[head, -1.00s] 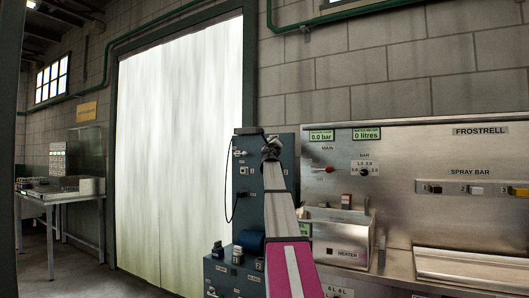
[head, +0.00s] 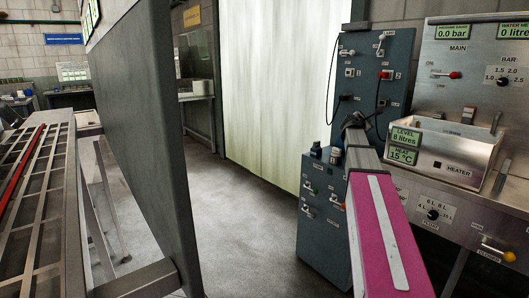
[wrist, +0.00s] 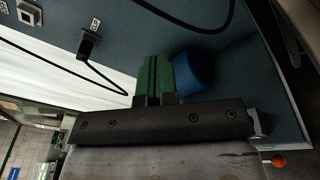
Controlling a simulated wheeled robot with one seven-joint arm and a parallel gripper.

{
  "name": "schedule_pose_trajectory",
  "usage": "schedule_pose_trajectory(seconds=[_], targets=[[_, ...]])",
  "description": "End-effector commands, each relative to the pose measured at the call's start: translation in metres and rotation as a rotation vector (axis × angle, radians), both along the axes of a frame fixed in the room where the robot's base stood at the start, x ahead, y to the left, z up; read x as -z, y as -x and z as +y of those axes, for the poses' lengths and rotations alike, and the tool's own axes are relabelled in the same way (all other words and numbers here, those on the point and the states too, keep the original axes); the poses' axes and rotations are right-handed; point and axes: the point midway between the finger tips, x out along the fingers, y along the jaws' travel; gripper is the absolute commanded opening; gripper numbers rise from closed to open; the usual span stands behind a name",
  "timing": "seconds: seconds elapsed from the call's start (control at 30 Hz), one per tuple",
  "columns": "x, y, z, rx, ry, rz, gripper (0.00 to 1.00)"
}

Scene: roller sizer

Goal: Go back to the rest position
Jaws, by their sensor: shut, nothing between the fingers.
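My gripper (head: 355,122) is at the end of my raised pink and grey arm, right of centre in the head view. It shows in front of the blue-grey control cabinet (head: 344,82). In the wrist view, the green fingers of my gripper (wrist: 155,72) are together with nothing between them. A blue rounded part (wrist: 196,72) on the cabinet shows just beyond them; I cannot tell the distance. My arm hides part of the cabinet in the head view.
A steel panel with a heater tank (head: 447,150) stands at the right. A grey upright panel (head: 150,130) and a slatted steel frame (head: 35,210) stand at the left. Bare floor (head: 235,215) lies between, before a pale strip curtain (head: 275,95).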

Motion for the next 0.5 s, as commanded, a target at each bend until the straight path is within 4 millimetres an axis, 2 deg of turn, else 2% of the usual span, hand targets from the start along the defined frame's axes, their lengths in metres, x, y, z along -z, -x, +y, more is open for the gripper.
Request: schedule_pose_trajectory(seconds=[0.03,0.1,0.37,0.5], targets=[[0.028,0.012,0.010,0.012,-0.087,-0.010,0.00],[0.062,0.022,0.021,0.036,-0.212,-0.029,0.00],[0.183,0.073,0.070,0.178,-0.656,-0.077,0.00],[0.243,0.107,0.099,0.291,-0.875,-0.087,0.00]])
